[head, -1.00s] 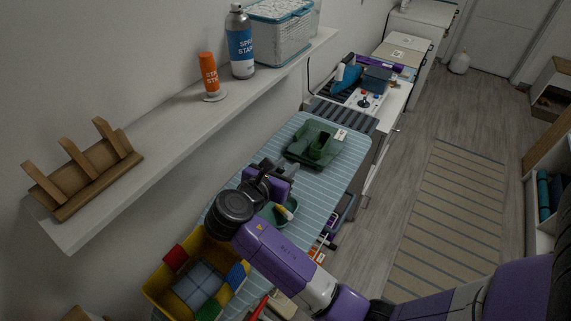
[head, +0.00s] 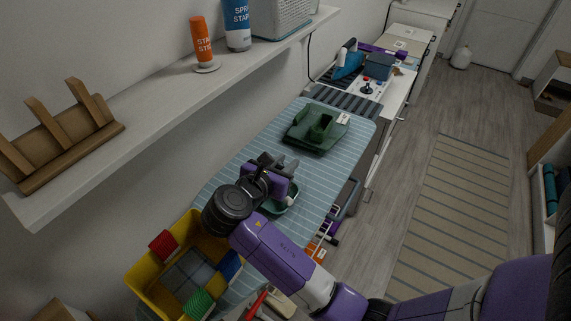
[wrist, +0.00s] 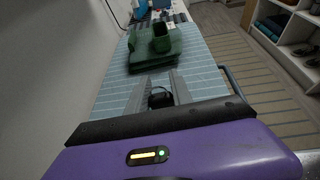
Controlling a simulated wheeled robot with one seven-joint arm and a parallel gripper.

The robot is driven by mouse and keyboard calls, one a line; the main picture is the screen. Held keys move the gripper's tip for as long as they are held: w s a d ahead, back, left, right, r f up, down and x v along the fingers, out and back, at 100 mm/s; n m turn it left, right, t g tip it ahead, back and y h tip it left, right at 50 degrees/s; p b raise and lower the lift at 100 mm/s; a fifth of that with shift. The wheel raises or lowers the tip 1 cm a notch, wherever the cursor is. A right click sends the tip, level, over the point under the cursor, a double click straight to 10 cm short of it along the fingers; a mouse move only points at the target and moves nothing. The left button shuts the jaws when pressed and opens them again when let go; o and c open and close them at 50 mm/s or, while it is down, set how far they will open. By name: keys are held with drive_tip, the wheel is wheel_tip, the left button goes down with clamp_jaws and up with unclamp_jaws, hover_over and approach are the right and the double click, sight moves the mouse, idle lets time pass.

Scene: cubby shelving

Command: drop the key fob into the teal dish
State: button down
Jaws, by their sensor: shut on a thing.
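My gripper (wrist: 158,92) points out over the striped blue table, and its two grey fingers are shut on a small black key fob (wrist: 160,98) in the wrist view. In the head view my gripper (head: 282,165) is at the middle of the table, and the fob cannot be made out there. The teal dish (head: 290,204) sits on the table just below and right of my gripper in the head view, partly hidden by it. I cannot make out the dish in the wrist view.
A dark green tray-like object (head: 316,130) lies farther along the table (head: 232,172). A yellow bin (head: 140,275) with coloured blocks is at the near end. A wall shelf (head: 130,140) runs along the left, holding an orange stick (head: 201,42) and a wooden rack (head: 58,135).

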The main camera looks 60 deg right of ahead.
sight(279, 168)
drive_tip(key=c, duration=1.1)
unclamp_jaws()
drive_tip(key=shift+o, duration=0.2)
drive_tip(key=shift+v, duration=3.95)
drive_tip(key=shift+r, duration=0.1)
